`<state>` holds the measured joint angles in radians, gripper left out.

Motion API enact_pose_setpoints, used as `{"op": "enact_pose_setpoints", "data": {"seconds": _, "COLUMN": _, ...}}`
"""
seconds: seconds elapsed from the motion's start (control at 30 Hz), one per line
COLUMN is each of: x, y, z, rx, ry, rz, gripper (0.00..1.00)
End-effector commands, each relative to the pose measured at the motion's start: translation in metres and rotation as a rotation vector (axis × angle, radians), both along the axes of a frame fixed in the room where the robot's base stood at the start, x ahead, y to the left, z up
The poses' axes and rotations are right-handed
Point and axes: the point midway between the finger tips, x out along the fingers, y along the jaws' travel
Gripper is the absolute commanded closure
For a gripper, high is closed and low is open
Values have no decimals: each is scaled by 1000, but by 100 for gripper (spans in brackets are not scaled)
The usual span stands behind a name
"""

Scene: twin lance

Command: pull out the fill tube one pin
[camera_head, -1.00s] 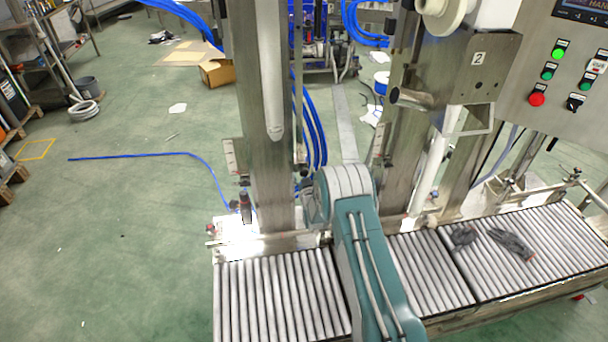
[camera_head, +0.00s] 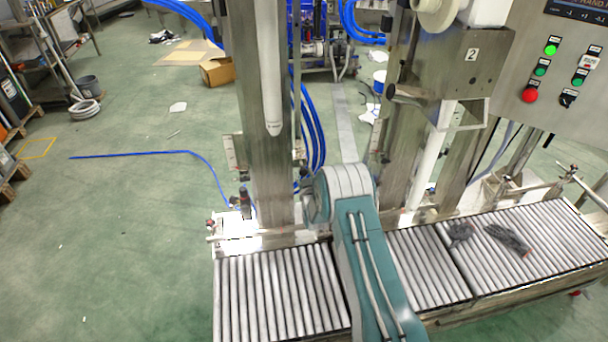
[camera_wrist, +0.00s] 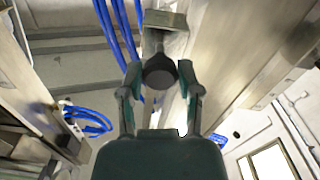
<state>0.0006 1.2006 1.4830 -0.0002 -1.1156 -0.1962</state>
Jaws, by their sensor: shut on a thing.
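In the wrist view my gripper (camera_wrist: 160,75) has its two fingers on either side of a dark round knob, the pin's head (camera_wrist: 159,70), and is shut on it. A short shaft shows between the knob and a metal bracket (camera_wrist: 166,20); I cannot tell how deep the pin sits. In the head view a pale fill tube (camera_head: 271,85) hangs along the left steel column (camera_head: 272,180). My gripper and the pin are hidden there behind my teal arm.
A roller conveyor (camera_head: 275,295) runs across the front, with dark gloves (camera_head: 508,239) on its right part. A second column with a box marked 2 (camera_head: 465,68) and a control panel (camera_head: 570,65) stand right. Blue hoses (camera_head: 312,125) hang behind. Green floor is open at left.

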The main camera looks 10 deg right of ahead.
Motion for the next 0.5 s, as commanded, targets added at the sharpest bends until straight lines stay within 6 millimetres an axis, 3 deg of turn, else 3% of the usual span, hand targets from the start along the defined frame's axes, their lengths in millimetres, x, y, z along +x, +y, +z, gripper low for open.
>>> {"op": "enact_pose_setpoints", "data": {"seconds": 0.1, "x": -1, "y": 1, "z": -2, "rx": 0, "ry": 4, "rz": 2, "gripper": 100}}
{"op": "enact_pose_setpoints", "data": {"seconds": 0.13, "x": -1, "y": 1, "z": -2, "rx": 0, "ry": 4, "rz": 2, "gripper": 46}}
{"op": "enact_pose_setpoints", "data": {"seconds": 0.2, "x": -1, "y": 1, "z": -2, "rx": 0, "ry": 4, "rz": 2, "gripper": 21}}
{"op": "enact_pose_setpoints", "data": {"seconds": 0.5, "x": 0, "y": 0, "z": -1, "rx": 0, "ry": 2, "rz": 1, "gripper": 21}}
